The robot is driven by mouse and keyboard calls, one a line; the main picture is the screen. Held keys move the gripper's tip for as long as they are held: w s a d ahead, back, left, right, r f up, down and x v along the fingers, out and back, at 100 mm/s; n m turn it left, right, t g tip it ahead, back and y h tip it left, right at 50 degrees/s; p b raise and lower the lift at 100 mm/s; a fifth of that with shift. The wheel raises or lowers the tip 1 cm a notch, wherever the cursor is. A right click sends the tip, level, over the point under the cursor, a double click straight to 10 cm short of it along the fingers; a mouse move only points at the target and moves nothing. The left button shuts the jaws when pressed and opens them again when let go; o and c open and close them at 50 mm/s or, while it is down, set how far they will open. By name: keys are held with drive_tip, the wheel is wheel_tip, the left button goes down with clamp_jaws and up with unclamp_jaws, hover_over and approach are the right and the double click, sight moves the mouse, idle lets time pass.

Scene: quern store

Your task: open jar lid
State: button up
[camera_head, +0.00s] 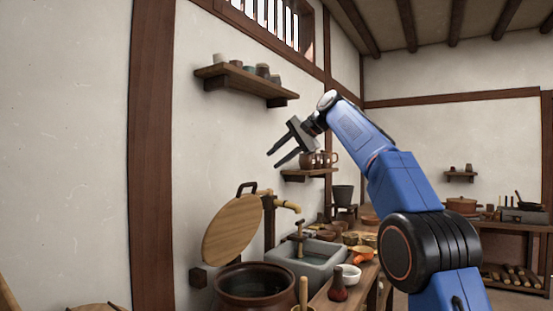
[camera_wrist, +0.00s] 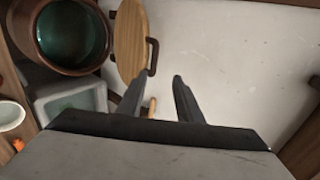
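The large brown jar (camera_head: 255,291) stands at the bottom of the head view with its mouth uncovered. In the wrist view the jar (camera_wrist: 72,71) shows dark green liquid inside. Its round wooden lid (camera_head: 231,231) stands tilted up, nearly upright, above the back of the jar near the wall. The lid (camera_wrist: 129,40) has a dark handle (camera_wrist: 153,57) on its face. My gripper (camera_head: 271,160) is open and empty, raised above and to the right of the lid, apart from it. In the wrist view both fingers of my gripper (camera_wrist: 158,78) are spread with nothing between.
A grey stone basin (camera_head: 306,262) with a wooden spout (camera_head: 287,206) stands right of the jar. A white bowl (camera_head: 350,273) and a dark red bottle (camera_head: 338,285) are nearby.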

drive_tip(key=shift+f, duration=0.1)
clamp_jaws()
drive_tip(key=t+y, duration=0.2)
approach(245, 194)
drive_tip(key=shift+w+a+r, duration=0.15)
drive_tip(key=shift+w+a, duration=0.4)
drive_tip(key=shift+w, duration=0.05)
drive_tip(key=shift+w+a+r, duration=0.15)
drive_tip(key=shift+w+a, duration=0.4)
drive_tip(key=shift+w, duration=0.05)
drive_tip(key=shift+w+a+r, duration=0.45)
drive_tip(key=shift+w+a, duration=0.2)
drive_tip(key=shift+a, duration=0.2)
drive_tip(key=shift+w+a+r, duration=0.5)
drive_tip(key=shift+w+a, duration=0.1)
drive_tip(key=shift+a, duration=0.3)
drive_tip(key=shift+w+a+r, duration=0.45)
drive_tip(key=shift+w+a, duration=0.2)
drive_tip(key=shift+a, duration=0.2)
drive_tip(key=shift+s+d, duration=0.1)
